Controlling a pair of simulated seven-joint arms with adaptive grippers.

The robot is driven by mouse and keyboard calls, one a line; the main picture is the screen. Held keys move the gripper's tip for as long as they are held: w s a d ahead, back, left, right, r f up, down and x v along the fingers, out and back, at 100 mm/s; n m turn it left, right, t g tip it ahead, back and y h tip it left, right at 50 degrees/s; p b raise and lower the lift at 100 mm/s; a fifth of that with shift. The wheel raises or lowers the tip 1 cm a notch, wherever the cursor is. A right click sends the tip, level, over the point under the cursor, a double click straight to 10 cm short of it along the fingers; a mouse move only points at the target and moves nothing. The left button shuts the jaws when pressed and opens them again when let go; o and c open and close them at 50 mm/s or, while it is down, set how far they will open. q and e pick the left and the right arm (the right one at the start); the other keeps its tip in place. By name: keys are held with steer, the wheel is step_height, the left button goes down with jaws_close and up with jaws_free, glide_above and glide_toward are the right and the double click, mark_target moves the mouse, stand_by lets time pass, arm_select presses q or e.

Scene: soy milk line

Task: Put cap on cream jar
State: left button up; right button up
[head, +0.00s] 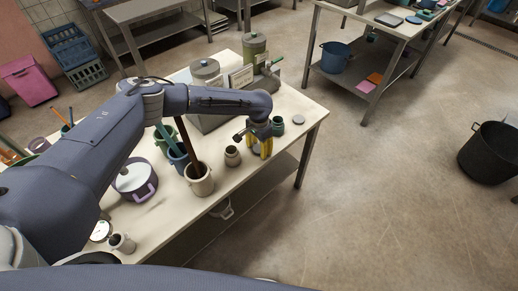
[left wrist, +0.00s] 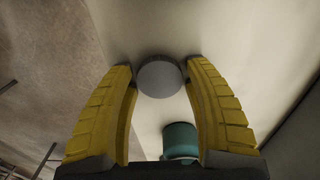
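A small cream-coloured jar (head: 233,156) stands on the table, left of my left gripper in the head view. A teal jar (head: 277,127) stands just right of the gripper; it also shows at the bottom of the left wrist view (left wrist: 180,141). My left gripper (head: 262,149) points down over the table near its front edge. In the left wrist view its yellow fingers (left wrist: 163,66) are apart, with a round grey cap (left wrist: 160,77) between the tips and small gaps at both sides. Another flat grey disc (head: 298,119) lies near the table's right corner. My right gripper does not show.
A beige pot (head: 200,183) with a brown stick stands left of the cream jar. A lidded purple pot (head: 135,181), a small jar (head: 123,243) and grey-green canisters (head: 255,48) also occupy the table (head: 305,104).

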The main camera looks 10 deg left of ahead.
mark_target(259, 148)
arm_select(q)
steer(key=c, duration=0.4)
steer(key=shift+r, duration=0.1)
step_height(259, 148, up, 20)
stand_by(0.7)
